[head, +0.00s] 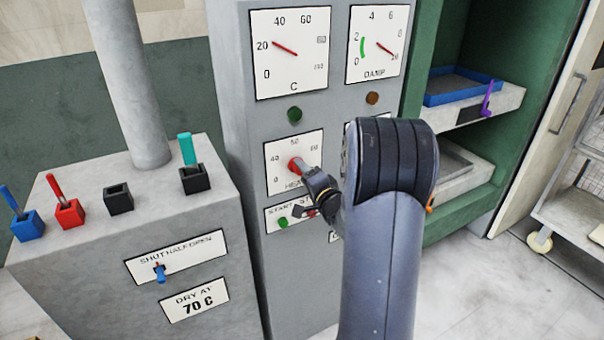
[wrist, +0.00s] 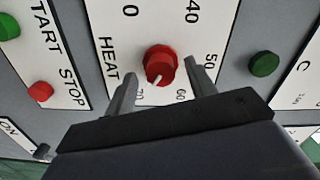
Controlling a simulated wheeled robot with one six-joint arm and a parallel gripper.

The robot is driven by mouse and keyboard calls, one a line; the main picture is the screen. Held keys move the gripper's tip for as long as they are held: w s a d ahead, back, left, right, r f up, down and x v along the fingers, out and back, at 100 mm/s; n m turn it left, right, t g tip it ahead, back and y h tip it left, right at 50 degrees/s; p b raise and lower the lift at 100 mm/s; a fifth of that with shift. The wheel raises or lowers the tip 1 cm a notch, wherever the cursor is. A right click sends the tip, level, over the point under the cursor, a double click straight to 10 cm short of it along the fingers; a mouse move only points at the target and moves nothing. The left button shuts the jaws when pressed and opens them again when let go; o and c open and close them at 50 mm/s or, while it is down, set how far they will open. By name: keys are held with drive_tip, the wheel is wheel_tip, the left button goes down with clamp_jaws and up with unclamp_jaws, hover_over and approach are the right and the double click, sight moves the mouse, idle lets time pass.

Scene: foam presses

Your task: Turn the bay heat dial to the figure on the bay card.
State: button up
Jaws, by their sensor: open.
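The heat dial is a red knob (wrist: 160,62) with a white pointer line, on a white plate marked HEAT (wrist: 106,62). In the wrist view the pointer lies between the 60 and the partly hidden figure beside it that looks like 70. The knob also shows in the head view (head: 295,165). My gripper (wrist: 160,66) is open, with one finger on each side of the knob; I cannot tell whether they touch it. In the head view my gripper (head: 308,178) is at the dial. The bay card (head: 194,300) reads DRY AT 70 C.
Below the dial is a START/STOP plate with a green button (head: 283,223). Two gauges, C (head: 290,52) and DAMP (head: 378,45), sit above. A grey console (head: 120,240) with several coloured levers stands left. Green shelving (head: 500,130) stands right.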

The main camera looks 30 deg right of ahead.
drive_tip(key=s+b, duration=0.1)
drive_tip(key=s, duration=0.8)
drive_tip(key=shift+s+b, duration=0.2)
drive_tip(key=shift+b, duration=0.15)
drive_tip(key=shift+d, duration=0.1)
drive_tip(key=w+p, duration=0.2)
drive_tip(key=w, duration=0.8)
drive_tip(key=shift+w, duration=0.4)
